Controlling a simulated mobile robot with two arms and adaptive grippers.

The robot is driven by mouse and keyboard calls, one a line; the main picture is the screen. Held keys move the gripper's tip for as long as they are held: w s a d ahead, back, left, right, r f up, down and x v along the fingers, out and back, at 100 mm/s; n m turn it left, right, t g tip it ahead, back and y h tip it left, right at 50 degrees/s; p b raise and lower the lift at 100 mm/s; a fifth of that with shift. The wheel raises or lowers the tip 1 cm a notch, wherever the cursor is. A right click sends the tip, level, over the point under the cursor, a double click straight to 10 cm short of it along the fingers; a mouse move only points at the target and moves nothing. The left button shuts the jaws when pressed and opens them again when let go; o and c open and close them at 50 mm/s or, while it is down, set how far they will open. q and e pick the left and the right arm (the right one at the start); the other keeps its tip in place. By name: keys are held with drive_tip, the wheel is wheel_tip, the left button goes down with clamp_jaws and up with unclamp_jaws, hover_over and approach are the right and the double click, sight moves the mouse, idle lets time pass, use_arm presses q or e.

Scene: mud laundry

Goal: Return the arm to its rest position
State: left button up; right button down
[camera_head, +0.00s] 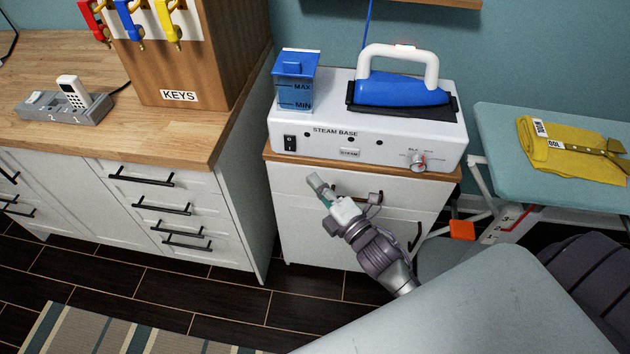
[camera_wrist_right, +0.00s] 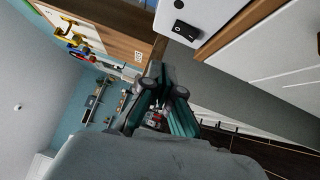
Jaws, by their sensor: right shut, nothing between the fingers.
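My right gripper (camera_head: 317,184) is in front of the small white cabinet, just below the edge of its wooden top. Its fingers are closed together and hold nothing. In the right wrist view the closed fingers (camera_wrist_right: 158,72) point toward the gap between the wooden cabinet side and the white steam base. My right arm comes in from the lower right of the head view. My left gripper is in neither view.
The steam base (camera_head: 366,120) with a blue iron (camera_head: 402,90) stands on the small cabinet (camera_head: 300,218). An ironing board (camera_head: 500,130) with a folded yellow cloth (camera_head: 575,150) is at the right. A wooden counter (camera_head: 190,128) is at the left.

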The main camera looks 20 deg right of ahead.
drive_tip(key=s+d+f+m+g+h, duration=0.1)
drive_tip(key=s+f+m+g, duration=0.25)
drive_tip(key=f, duration=0.65)
drive_tip(key=s+f+m+g+h, duration=0.1)
drive_tip(key=s+f+m+g, duration=0.2)
drive_tip(key=f, duration=0.7)
drive_tip(key=s+d+f+m+g, duration=0.1)
drive_tip(key=s+f+m+g, duration=0.2)
drive_tip(key=f, duration=0.7)
drive_tip(key=s+f+m+g, duration=0.2)
drive_tip(key=s+f, duration=0.4)
drive_tip(key=s, duration=0.4)
drive_tip(key=s+f+m+g+h, duration=0.1)
drive_tip(key=s+f+m+g, duration=0.2)
drive_tip(key=s+f, duration=0.3)
drive_tip(key=s+f+m+g, duration=0.3)
drive_tip(key=s+f, duration=0.3)
drive_tip(key=s, duration=0.9)
drive_tip(key=shift+s+f+m+h, duration=0.3)
drive_tip(key=shift+s+f+m, duration=0.1)
drive_tip(key=shift+m, duration=0.25)
